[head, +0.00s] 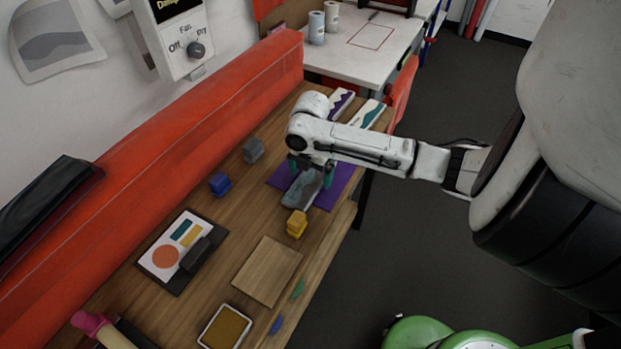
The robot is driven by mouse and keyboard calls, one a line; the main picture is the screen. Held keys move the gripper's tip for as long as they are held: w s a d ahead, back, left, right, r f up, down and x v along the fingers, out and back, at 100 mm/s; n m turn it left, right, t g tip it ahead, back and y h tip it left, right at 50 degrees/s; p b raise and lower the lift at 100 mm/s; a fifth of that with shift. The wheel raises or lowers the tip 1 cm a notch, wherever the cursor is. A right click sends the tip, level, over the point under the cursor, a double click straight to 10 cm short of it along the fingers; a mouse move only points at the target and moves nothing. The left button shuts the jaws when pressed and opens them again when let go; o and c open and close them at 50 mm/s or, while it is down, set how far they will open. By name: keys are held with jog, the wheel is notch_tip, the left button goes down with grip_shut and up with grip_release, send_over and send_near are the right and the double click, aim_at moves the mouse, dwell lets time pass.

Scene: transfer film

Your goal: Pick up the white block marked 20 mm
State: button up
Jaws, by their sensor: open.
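My gripper (311,173) is open, with its dark teal fingers pointing down over a purple mat (343,187) on the wooden bench. A grey, elongated object (301,190) lies on the mat just below and in front of the fingers; I cannot tell whether they touch it. I cannot make out a white block marked 20 mm in the head view. The arm and gripper hide part of the mat. A blue block (220,184), a grey block (253,150) and a yellow block (297,226) stand on the bench around the mat. No marking on them is readable.
A red padded bolster (170,150) runs along the bench's back. A clipboard with a printed sheet (172,250), a wooden board (267,271) and a framed tan pad (226,328) lie nearer. Two white packs (341,103) (366,114) lie beyond my arm.

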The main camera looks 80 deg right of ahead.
jog(key=shift+f, duration=0.55)
jog(key=c, duration=1.1)
jog(key=shift+r, duration=0.1)
